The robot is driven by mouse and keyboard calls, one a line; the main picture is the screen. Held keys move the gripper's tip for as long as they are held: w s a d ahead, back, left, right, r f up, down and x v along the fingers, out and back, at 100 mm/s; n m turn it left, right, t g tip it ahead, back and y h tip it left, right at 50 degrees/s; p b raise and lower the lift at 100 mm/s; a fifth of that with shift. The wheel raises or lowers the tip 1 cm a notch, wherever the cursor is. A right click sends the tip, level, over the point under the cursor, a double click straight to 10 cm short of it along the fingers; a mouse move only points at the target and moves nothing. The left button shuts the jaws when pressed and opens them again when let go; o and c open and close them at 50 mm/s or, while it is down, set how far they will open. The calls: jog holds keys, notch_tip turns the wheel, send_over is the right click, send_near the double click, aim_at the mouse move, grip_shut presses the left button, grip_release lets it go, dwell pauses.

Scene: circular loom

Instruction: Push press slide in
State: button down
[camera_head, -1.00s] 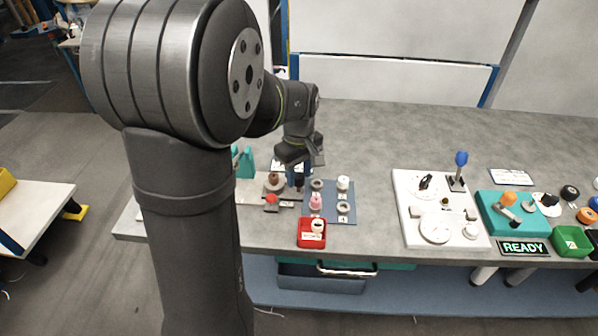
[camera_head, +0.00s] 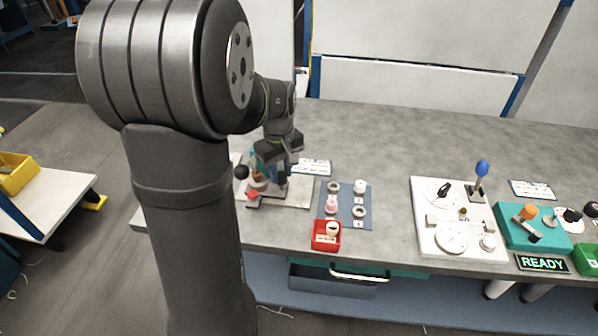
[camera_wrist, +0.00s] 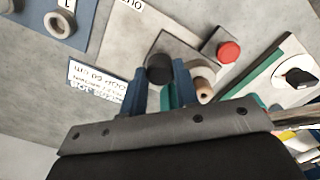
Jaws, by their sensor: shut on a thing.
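The press fixture (camera_head: 262,188) sits at the left of the bench, partly hidden by my arm. In the wrist view it shows as a grey square plate (camera_wrist: 184,48) on a pale board. A black round knob (camera_wrist: 160,68) is between my fingertips. My gripper (camera_head: 272,178) is low over the fixture, and in the wrist view its two blue fingers (camera_wrist: 159,84) are shut on the knob. A brown peg in a pale ring (camera_wrist: 203,88) is just right of the right finger. A red button (camera_wrist: 228,52) on a dark base is beyond; it also shows in the head view (camera_head: 252,195).
A blue mat (camera_head: 346,190) with rings and small parts lies right of the fixture. A white panel (camera_head: 430,240) and a teal box (camera_head: 515,238) are farther right.

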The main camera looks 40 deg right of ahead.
jog(key=shift+w+a, duration=0.2)
jog(key=shift+w, duration=0.05)
jog(key=c, duration=1.1)
grip_release()
jog(key=shift+a, duration=0.1)
jog(key=shift+r, duration=0.2)
notch_tip(320, 180, up, 17)
